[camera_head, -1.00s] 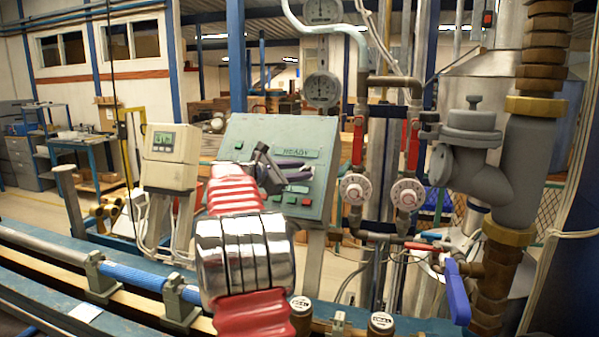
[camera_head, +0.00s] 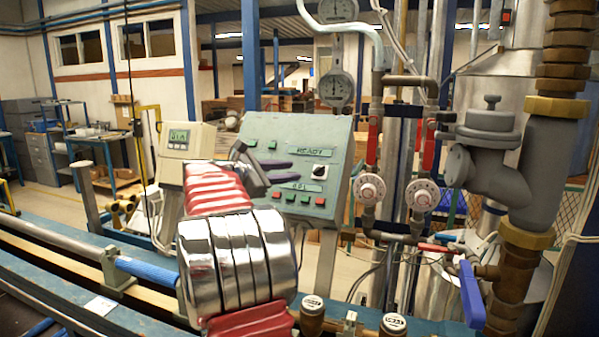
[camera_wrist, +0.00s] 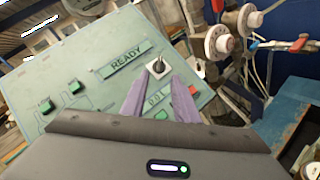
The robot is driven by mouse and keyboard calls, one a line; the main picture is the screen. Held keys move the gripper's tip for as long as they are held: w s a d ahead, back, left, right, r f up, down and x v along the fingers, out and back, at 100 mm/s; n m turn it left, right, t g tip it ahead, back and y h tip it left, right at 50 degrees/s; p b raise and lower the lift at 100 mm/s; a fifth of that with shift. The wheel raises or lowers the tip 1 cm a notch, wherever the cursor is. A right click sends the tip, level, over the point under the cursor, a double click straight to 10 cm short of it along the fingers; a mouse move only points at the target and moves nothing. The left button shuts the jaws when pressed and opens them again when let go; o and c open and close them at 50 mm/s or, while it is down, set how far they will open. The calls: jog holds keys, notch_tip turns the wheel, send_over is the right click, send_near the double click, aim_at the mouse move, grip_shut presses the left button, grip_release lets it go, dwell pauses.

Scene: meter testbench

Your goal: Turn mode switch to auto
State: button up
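The mode switch (camera_head: 320,171), a black knob on a white square plate, sits on the right side of the green control panel (camera_head: 340,140), below the READY display (camera_head: 310,150). In the wrist view the switch (camera_wrist: 158,67) shows just beyond and between the fingertips. My gripper (camera_head: 289,171) is in front of the panel, left of the switch in the head view. In the wrist view its two purple fingers (camera_wrist: 158,84) are apart and empty. No contact with the switch is visible. The knob's exact setting is too small to tell.
Red and green buttons (camera_head: 290,197) line the panel's lower part. Valves with round dials (camera_head: 369,188) and thick pipes (camera_head: 540,165) crowd the right. A blue pipe (camera_head: 148,271) runs along the bench in front.

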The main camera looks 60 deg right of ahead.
jog(key=v, duration=0.3)
jog(key=shift+w+a, duration=0.1)
jog(key=shift+a, duration=0.2)
dwell(0.5)
jog(key=a+f+m+t+y, duration=0.2)
jog(key=a+f+m+y, duration=0.15)
jog(key=f, duration=0.85)
jog(key=a+f+m+t+y, duration=0.2)
jog(key=a+f+y, duration=0.35)
jog(key=a, duration=0.75)
jog(key=s+a+f+t+y, duration=0.1)
jog(key=s+a+t+y, duration=0.1)
jog(key=a, duration=1.1)
jog(key=s+a+f+m+t+y, duration=0.1)
jog(key=s+a, duration=0.4)
jog(key=a, duration=0.8)
jog(key=s+a+f+m+t+y, duration=0.1)
jog(key=s+a+f+t+y, duration=0.2)
jog(key=a, duration=1)
jog(key=shift+s+a+t, duration=0.15)
jog(key=shift+s+t, duration=0.3)
jog(key=shift+t, duration=0.15)
